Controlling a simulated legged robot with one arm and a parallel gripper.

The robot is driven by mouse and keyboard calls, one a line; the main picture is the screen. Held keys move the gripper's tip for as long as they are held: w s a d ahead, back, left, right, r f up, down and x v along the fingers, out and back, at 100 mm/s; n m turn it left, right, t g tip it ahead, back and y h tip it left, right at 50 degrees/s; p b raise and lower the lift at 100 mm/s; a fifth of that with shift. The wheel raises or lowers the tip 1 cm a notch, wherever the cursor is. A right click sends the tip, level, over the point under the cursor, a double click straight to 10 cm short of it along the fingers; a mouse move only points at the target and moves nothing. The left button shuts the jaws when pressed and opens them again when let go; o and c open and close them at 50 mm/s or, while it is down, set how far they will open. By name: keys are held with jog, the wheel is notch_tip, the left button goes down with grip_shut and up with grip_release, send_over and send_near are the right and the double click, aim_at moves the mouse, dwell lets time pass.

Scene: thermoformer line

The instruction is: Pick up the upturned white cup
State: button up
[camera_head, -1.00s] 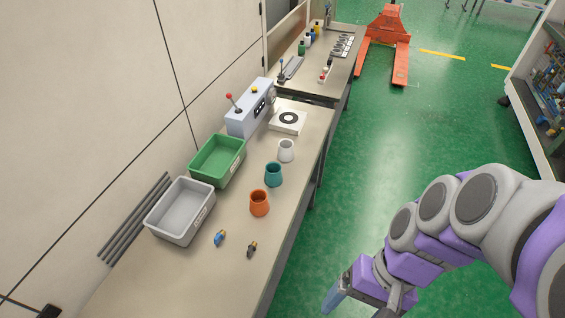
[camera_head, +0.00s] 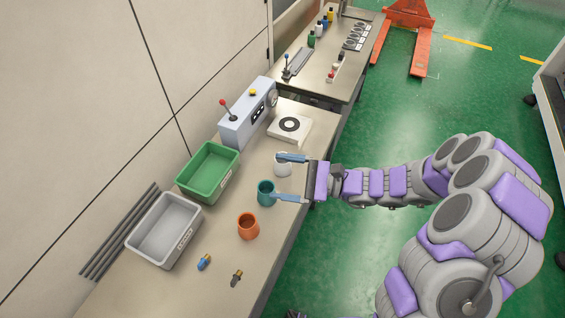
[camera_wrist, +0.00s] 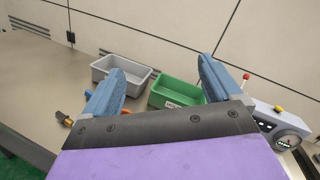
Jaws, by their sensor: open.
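The white cup (camera_head: 282,169) stands on the workbench, partly hidden behind the upper finger of my gripper in the head view. My gripper (camera_head: 277,177) is open and empty, reaching in from the right over the bench edge. Its upper finger crosses the white cup and its lower finger ends beside the teal cup (camera_head: 265,192). I cannot tell the height of the fingers over the bench or whether they touch either cup. In the wrist view both fingers of my gripper (camera_wrist: 161,78) are spread wide, and the white cup does not show.
An orange cup (camera_head: 248,226) stands nearer on the bench, with a blue fitting (camera_head: 204,262) and a dark fitting (camera_head: 236,278).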

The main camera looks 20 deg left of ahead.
jog(key=w+d+f+m+t+y, duration=0.1)
jog(key=w+f+m+t, duration=0.5)
jog(key=w+f+m, duration=0.15)
jog(key=m+t+h+p, duration=0.1)
jog(key=m+t+h, duration=0.2)
jog(key=m+t, duration=0.3)
send_near(288, 166)
jog(key=shift+n, duration=0.25)
jog(key=b+x, duration=0.2)
jog(key=x, duration=0.7)
jog(key=shift+w+a+f, duration=0.1)
jog(key=shift+w+a, duration=0.1)
jog(key=shift+a, duration=0.1)
jog(key=b+x, duration=0.2)
jog(key=x, duration=0.2)
jog(key=shift+w+a, duration=0.3)
jog(key=shift+a, duration=0.2)
jog(key=shift+c, duration=0.4)
jog(key=c, duration=0.9)
